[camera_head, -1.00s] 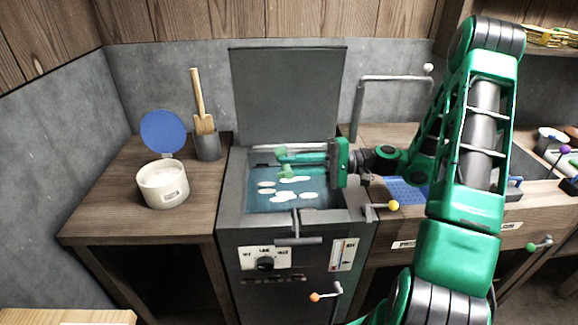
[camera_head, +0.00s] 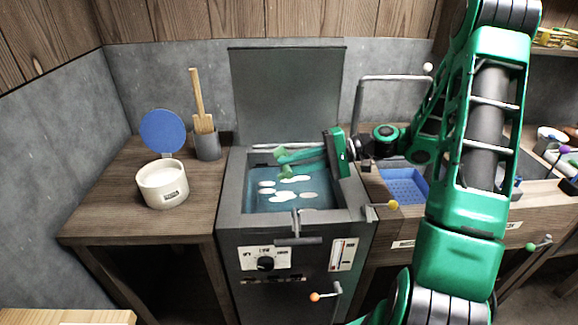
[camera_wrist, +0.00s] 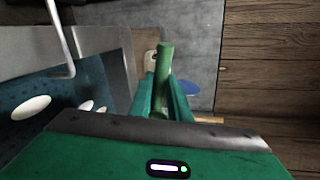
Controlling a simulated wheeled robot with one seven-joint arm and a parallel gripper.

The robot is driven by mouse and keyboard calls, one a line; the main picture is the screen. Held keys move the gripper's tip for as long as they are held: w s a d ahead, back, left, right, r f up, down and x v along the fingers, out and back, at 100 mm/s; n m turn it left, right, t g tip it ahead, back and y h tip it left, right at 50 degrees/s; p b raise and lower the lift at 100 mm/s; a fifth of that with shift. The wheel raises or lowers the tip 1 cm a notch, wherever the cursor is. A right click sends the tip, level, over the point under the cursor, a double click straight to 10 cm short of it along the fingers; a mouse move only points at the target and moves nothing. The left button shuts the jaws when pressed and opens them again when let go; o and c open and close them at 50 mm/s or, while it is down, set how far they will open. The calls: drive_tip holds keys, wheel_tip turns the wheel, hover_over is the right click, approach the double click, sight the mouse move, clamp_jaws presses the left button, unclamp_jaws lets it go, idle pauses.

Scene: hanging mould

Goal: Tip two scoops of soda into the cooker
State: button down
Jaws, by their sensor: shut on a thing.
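The cooker (camera_head: 232,200) is a grey box with its lid (camera_head: 288,95) raised at the back. Blue-green liquid (camera_head: 255,202) with several white pieces floating in it fills its well. My gripper (camera_head: 292,158) is over the well, tilted, its fingers pointing left. It is shut on a green scoop (camera_head: 281,155), whose round green handle (camera_wrist: 164,65) shows between the fingers in the wrist view. The scoop's bowl is not clear to see, nor whether it carries soda. A white tub (camera_head: 164,188), apparently the soda, stands left of the cooker with its blue lid (camera_head: 163,131) swung open.
A dark cup (camera_head: 208,147) with a wooden brush (camera_head: 202,115) stands behind the tub. A grey bent bar (camera_head: 392,78) rises right of the cooker. A blue tray (camera_head: 404,186) lies on the right bench. Lever knobs (camera_head: 393,204) stick out at the front.

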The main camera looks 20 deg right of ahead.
drive_tip(key=shift+r+n+g+h, duration=0.3)
drive_tip(key=shift+g+h, duration=0.6)
drive_tip(key=shift+h, duration=1.05)
drive_tip(key=shift+r+n+g+h, duration=0.25)
drive_tip(key=shift+g+h, duration=0.65)
drive_tip(key=shift+h, duration=1)
drive_tip(key=shift+r+n+g+h, duration=0.3)
drive_tip(key=shift+g+h, duration=0.6)
drive_tip(key=shift+h, duration=1.05)
